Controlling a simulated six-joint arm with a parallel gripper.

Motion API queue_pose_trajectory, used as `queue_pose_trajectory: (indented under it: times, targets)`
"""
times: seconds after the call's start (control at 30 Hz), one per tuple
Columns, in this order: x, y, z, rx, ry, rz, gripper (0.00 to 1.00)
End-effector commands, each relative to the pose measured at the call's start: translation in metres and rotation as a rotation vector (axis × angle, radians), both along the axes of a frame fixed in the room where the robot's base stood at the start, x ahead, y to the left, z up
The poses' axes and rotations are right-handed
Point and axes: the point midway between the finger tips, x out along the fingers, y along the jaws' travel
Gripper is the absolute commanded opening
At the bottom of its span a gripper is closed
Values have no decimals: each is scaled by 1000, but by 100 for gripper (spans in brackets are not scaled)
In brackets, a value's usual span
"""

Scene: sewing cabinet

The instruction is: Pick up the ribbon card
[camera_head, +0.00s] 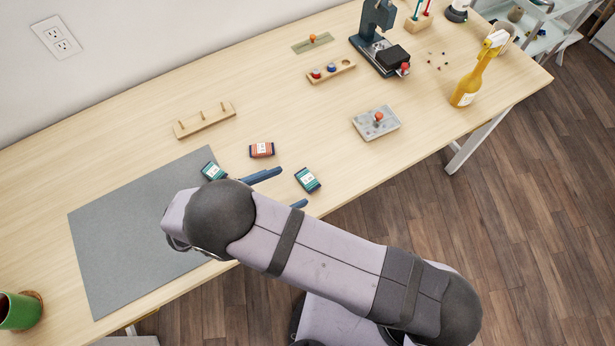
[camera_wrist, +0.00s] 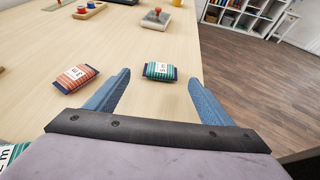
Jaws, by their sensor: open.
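Three ribbon cards lie near my gripper. A teal card with a white label and dark ends (camera_head: 307,180) lies on the table near its front edge; it also shows in the wrist view (camera_wrist: 160,71). An orange-red card (camera_head: 262,150) lies farther back, and is at the left in the wrist view (camera_wrist: 76,77). Another teal card (camera_head: 213,171) lies at the grey mat's right edge, partly cut off at lower left in the wrist view (camera_wrist: 10,152). My gripper (camera_head: 293,186) is open and empty, its blue fingers pointing at the first teal card, which appears between or just beyond the fingertips (camera_wrist: 160,77).
A grey mat (camera_head: 115,235) lies at the left, with a green mug (camera_head: 18,311) beyond it. A wooden peg rack (camera_head: 205,121) stands behind the cards. A grey block with an orange knob (camera_head: 377,124) and a yellow bottle (camera_head: 470,82) are to the right.

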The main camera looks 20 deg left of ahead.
Motion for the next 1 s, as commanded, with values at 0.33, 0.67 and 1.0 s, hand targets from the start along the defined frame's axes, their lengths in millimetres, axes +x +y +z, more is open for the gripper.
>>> queue_pose_trajectory:
  times: [0.33,0.67,1.0]
  targets:
    - [27,-25,-15,-3,1,-3,75]
    - [30,-26,-18,0,0,-1,70]
    - [29,-26,-18,0,0,-1,31]
